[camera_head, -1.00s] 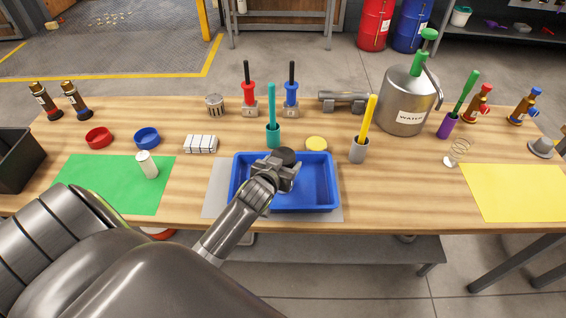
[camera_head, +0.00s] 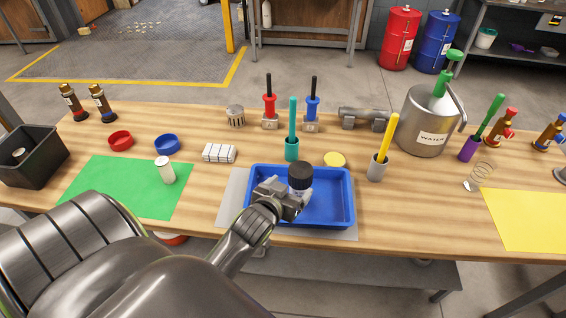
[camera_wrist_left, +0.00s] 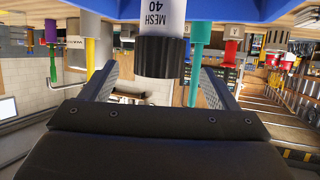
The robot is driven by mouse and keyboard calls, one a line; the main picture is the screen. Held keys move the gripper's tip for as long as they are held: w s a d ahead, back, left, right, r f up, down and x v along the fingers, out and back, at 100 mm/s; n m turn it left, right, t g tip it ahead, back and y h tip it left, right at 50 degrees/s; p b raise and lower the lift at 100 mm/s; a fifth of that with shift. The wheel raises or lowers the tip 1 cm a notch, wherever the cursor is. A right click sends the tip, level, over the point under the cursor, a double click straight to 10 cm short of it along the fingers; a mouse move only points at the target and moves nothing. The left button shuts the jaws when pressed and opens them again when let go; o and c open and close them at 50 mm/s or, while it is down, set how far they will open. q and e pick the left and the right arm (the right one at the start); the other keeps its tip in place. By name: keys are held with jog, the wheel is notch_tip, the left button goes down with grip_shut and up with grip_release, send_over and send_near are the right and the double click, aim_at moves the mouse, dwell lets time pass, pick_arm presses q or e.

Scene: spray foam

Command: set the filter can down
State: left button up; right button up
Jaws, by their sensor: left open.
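The filter can (camera_head: 299,182), with a black cap and a pale label, stands upright in the blue tray (camera_head: 348,212). In the left wrist view, which is upside down, the can (camera_wrist_left: 160,22) shows its "MESH 40" label, with its cap pointing down in the picture. My left gripper (camera_head: 292,198) is at the near side of the can, low over the tray. Its two fingers (camera_wrist_left: 160,75) are apart, one on each side of the can, with visible gaps to it. The can's lower part is partly hidden by the gripper in the head view. My right gripper is not in view.
A teal brush holder (camera_head: 292,150), a yellow disc (camera_head: 334,160) and a grey holder with a yellow handle (camera_head: 377,168) stand close behind and right of the tray. A white cylinder (camera_head: 166,172) stands on the green mat (camera_head: 120,185). Wood is bare between tray and yellow mat (camera_head: 530,215).

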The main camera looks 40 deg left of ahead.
pick_arm(q)
jog(key=shift+v, duration=2.1)
jog(key=s+f+m+g, duration=0.1)
jog(key=s+f+g, duration=0.3)
jog(key=s, duration=0.6)
jog(key=s+f+m+g, duration=0.1)
jog(key=s+f+g, duration=0.2)
jog(key=s+g, duration=0.5)
notch_tip(320, 180, down, 24)
jog(key=s+a+t+h, duration=0.1)
jog(key=s, duration=0.1)
jog(key=s+f+g, duration=0.1)
jog(key=s+f, duration=1.4)
jog(key=f, duration=0.1)
jog(key=shift+d+h, duration=0.3)
jog(key=shift+d, duration=0.2)
jog(key=shift+s+f, duration=0.1)
